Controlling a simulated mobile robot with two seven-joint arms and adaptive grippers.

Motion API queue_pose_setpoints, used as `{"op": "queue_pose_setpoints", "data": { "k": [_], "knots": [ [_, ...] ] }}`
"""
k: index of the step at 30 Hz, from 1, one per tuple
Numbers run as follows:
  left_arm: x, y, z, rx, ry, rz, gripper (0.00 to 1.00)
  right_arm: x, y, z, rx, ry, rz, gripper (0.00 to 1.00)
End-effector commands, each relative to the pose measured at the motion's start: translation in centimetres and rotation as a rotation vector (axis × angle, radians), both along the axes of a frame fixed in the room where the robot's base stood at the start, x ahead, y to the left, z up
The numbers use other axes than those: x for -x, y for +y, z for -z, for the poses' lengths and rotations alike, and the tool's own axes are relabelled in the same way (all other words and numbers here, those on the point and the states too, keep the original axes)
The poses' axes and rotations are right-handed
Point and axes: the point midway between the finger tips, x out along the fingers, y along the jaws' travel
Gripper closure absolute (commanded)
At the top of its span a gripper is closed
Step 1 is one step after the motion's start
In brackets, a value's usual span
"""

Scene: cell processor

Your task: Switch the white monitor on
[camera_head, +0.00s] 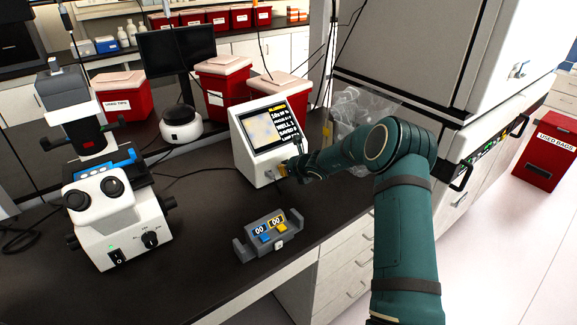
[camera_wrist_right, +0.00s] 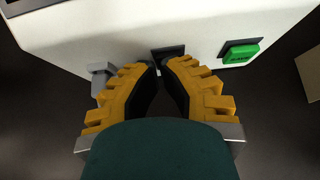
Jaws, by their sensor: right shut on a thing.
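The white monitor (camera_head: 268,166) stands on the dark bench in the middle of the head view. Its screen (camera_head: 265,127) is lit, with a pale yellow picture and white text. My right gripper (camera_head: 283,169) is at the monitor's lower right side. In the right wrist view its yellow fingers (camera_wrist_right: 163,68) come together at a small dark part (camera_wrist_right: 168,52) on the monitor's white face (camera_wrist_right: 125,35). The fingers are shut on this part, which they partly hide. A green switch (camera_wrist_right: 240,52) sits to its right and a grey plug (camera_wrist_right: 100,75) to its left. My left gripper is out of view.
A grey device with two small displays (camera_head: 264,238) lies on the bench (camera_head: 190,235) in front of the monitor. A microscope (camera_head: 118,220) stands at left. Red bins (camera_head: 222,90) and a black screen (camera_head: 175,50) are behind. A large cabinet (camera_head: 430,50) is at right.

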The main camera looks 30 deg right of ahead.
Motion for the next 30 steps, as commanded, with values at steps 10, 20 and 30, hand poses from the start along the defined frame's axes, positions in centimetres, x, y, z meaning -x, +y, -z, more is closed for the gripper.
{"op": "queue_pose_setpoints", "data": {
  "k": [10,20,30],
  "knots": [
    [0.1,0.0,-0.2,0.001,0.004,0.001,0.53,0.1,0.0,-0.3,-0.001,0.001,0.001,1.00],
    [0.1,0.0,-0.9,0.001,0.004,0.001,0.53,0.1,0.0,-1.4,-0.001,0.001,0.001,1.00],
    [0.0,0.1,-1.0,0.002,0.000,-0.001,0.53,0.1,-0.1,-1.3,-0.001,0.001,0.001,1.00]
  ]
}}
